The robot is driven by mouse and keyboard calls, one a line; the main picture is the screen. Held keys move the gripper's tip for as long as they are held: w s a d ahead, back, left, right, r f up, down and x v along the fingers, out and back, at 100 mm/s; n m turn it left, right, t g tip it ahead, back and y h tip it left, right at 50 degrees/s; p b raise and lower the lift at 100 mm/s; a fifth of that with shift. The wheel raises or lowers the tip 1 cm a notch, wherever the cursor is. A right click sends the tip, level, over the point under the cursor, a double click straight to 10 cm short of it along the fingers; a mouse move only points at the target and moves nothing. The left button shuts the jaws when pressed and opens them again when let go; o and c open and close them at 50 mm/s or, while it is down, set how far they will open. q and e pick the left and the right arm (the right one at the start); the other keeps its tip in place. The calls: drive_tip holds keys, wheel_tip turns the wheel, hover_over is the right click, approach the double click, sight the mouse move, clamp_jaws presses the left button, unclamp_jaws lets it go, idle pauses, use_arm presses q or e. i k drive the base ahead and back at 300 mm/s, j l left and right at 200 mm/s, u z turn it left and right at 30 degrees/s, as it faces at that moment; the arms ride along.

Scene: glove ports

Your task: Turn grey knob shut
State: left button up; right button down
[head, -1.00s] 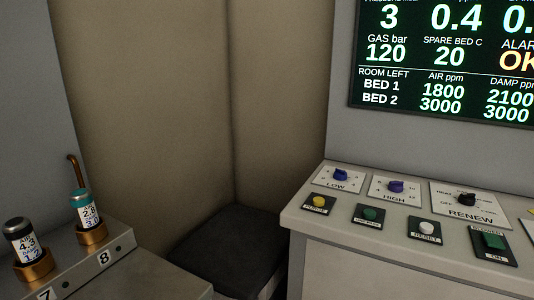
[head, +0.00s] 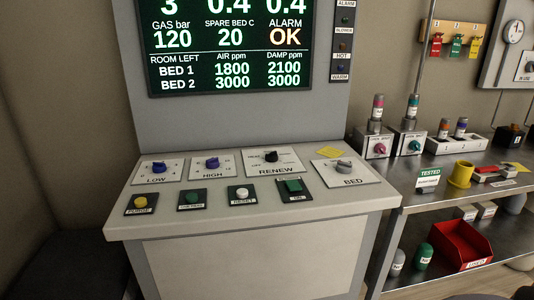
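The grey knob (head: 343,165) sits on the white BED plate (head: 346,174) at the right end of the sloped console top in the head view. Its pointer setting is too small to read. Neither of my grippers shows clearly in the head view.
The console (head: 250,215) also carries blue LOW (head: 159,167) and HIGH (head: 211,162) knobs, a black RENEW knob (head: 270,156) and several push buttons in front. A display (head: 231,45) stands above, reading ALARM OK. A metal bench (head: 460,185) with a red bin (head: 460,245) stands right.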

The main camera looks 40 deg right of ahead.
sight(342, 168)
drive_tip(key=l+z, duration=0.2)
drive_tip(key=z, duration=0.25)
drive_tip(key=k+l+z, duration=0.1)
drive_tip(key=z, duration=0.4)
drive_tip(key=l+z, duration=0.3)
drive_tip(key=z, duration=0.15)
drive_tip(key=j+z, duration=0.15)
drive_tip(key=z, duration=0.35)
